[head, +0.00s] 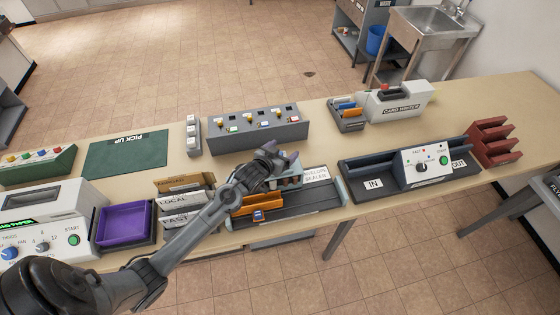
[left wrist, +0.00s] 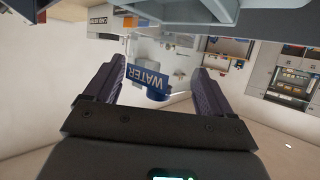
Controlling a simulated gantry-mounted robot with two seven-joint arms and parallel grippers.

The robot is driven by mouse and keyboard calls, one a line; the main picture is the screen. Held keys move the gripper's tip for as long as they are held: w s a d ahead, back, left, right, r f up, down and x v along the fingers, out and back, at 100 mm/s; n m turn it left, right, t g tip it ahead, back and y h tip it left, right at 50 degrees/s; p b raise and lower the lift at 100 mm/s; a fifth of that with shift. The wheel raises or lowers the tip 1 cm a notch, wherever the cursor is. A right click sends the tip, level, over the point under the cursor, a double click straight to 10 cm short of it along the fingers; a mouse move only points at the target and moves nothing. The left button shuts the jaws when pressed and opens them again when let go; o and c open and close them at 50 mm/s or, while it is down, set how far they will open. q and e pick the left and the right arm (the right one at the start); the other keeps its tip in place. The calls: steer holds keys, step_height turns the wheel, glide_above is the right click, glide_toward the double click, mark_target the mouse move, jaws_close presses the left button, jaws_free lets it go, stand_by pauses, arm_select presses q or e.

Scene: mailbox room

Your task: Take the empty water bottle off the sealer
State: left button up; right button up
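In the left wrist view, which is upside down, the water bottle (left wrist: 153,78) shows a blue WATER label and a blue cap between my left gripper's two dark fingers (left wrist: 160,92). Gaps show between the label and both fingers. In the head view my left gripper (head: 281,153) is over the envelope sealer (head: 325,198), near its ENVELOPE SEALER sign. There my gripper and arm hide much of the sealer's back, and I cannot make out the bottle. My right gripper is in neither view.
Letter sorters (head: 180,203) and a purple-lined tray (head: 126,222) stand left of the sealer. A grey switch box (head: 257,128) stands behind it. A machine marked IN and OUT (head: 410,168) is to the right, with a card writer (head: 398,100) behind. Bare table lies between them.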

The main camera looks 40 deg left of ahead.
arm_select(q)
steer(key=c, duration=0.7)
